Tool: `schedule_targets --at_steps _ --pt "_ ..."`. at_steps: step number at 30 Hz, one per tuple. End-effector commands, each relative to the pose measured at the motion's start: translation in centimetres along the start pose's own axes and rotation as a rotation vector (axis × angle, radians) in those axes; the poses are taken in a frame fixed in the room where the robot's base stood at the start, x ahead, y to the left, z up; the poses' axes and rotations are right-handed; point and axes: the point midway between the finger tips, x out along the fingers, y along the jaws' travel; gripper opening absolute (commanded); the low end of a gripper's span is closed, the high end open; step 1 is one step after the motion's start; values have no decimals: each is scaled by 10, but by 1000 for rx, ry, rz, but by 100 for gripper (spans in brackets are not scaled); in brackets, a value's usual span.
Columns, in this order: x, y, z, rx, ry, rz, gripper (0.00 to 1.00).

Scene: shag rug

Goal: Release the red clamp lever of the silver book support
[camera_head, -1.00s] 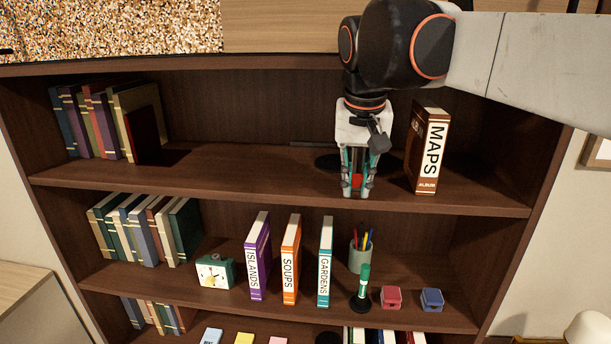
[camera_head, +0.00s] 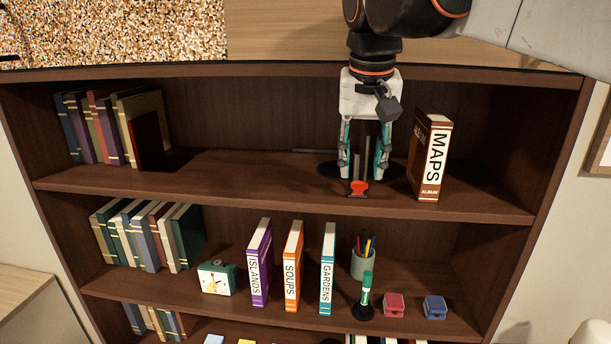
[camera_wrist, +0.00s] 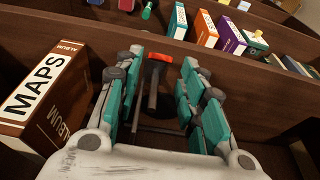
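The red clamp lever (camera_head: 358,187) sits near the front edge of the top shelf, left of the MAPS album. It also shows as a red T-shaped piece in the wrist view (camera_wrist: 158,58). Grey metal parts of the book support (camera_head: 357,167) rise behind it; most of the support is hidden by my gripper. My gripper (camera_head: 361,176) is open and empty, pointing down. Its teal-padded fingers are spread to both sides of the support, with the tips slightly above the lever. In the wrist view the lever lies beyond the gap between the fingers (camera_wrist: 153,95). I see no finger touching it.
The MAPS album (camera_head: 431,155) stands upright close to the right of my gripper. Several books (camera_head: 100,128) stand at the far left of the top shelf, with bare shelf (camera_head: 240,175) between. The lower shelf holds a clock (camera_head: 216,278), books and a pen cup (camera_head: 363,263).

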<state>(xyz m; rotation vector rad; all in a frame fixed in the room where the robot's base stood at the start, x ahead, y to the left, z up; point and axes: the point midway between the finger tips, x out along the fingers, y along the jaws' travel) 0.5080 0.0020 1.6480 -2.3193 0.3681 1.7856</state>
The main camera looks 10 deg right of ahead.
Motion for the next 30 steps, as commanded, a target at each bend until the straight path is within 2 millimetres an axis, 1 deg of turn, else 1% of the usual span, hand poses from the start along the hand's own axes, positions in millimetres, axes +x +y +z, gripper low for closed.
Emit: schedule_targets --at_steps 1,6,10,15,22,25,26,28,29,30 --pt "-11 0 0 0 0 0 37" --pt "-39 0 0 0 0 0 37" --pt "-52 0 0 -1 0 0 37" --pt "-58 0 0 -1 0 0 37" --pt "-58 0 0 -1 0 0 37" --pt "-51 0 3 -3 3 -2 37" --pt "-47 1 4 -5 5 -4 37" --pt "-30 2 11 -14 15 -10 37" --pt "-21 2 15 -19 20 -13 37" --pt "-6 4 21 -26 28 -18 37"
